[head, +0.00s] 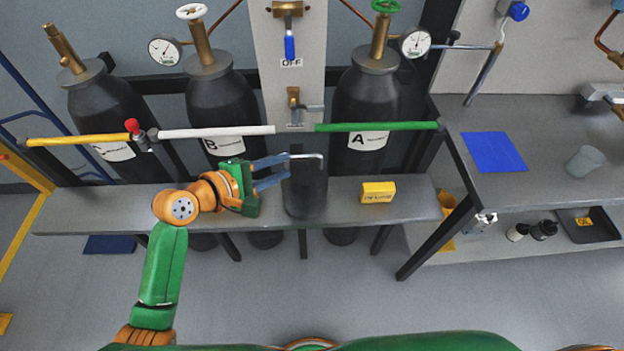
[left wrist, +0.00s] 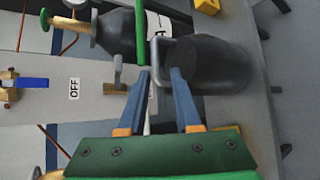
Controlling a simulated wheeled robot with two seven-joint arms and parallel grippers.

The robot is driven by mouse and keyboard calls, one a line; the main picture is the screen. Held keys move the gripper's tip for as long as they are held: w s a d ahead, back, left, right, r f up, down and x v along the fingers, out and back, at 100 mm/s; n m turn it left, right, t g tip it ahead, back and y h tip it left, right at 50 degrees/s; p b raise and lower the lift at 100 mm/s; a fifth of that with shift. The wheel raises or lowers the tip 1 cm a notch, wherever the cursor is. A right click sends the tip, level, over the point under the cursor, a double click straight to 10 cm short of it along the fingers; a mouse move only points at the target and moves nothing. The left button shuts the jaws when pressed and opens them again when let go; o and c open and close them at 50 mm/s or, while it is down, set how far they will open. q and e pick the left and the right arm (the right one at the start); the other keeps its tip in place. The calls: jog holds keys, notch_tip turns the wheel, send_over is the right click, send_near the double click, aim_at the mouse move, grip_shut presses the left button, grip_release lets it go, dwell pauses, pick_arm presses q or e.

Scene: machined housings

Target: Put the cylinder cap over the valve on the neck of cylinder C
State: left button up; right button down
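The cylinder cap (head: 305,192) is a dark, upright cup with a grey bent handle (head: 308,157) at its top, standing on the grey bench shelf. It also shows in the left wrist view (left wrist: 215,65). My left gripper (head: 289,167) is open, its blue fingers pointing right at the cap's handle; in the left wrist view its fingertips (left wrist: 160,72) are spread just short of it. Contact cannot be told. Cylinder C (head: 105,105) is the dark leftmost cylinder, its label's letter unreadable. Its bare brass valve (head: 64,48) sticks up from the neck, tilted. My right gripper is not in view.
Cylinder B (head: 218,100) and cylinder A (head: 362,100) stand behind yellow, white and green rails (head: 215,131). Gauges flank their valves. A yellow box (head: 378,192) lies right of the cap on the shelf (head: 110,210). A side bench (head: 550,150) holds a blue mat and a cup.

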aim_at(300, 158)
pick_arm(q)
jog(key=x, duration=0.7)
jog(key=shift+w+d+r, duration=0.1)
jog(key=shift+r, duration=0.2)
grip_shut()
dwell(0.9)
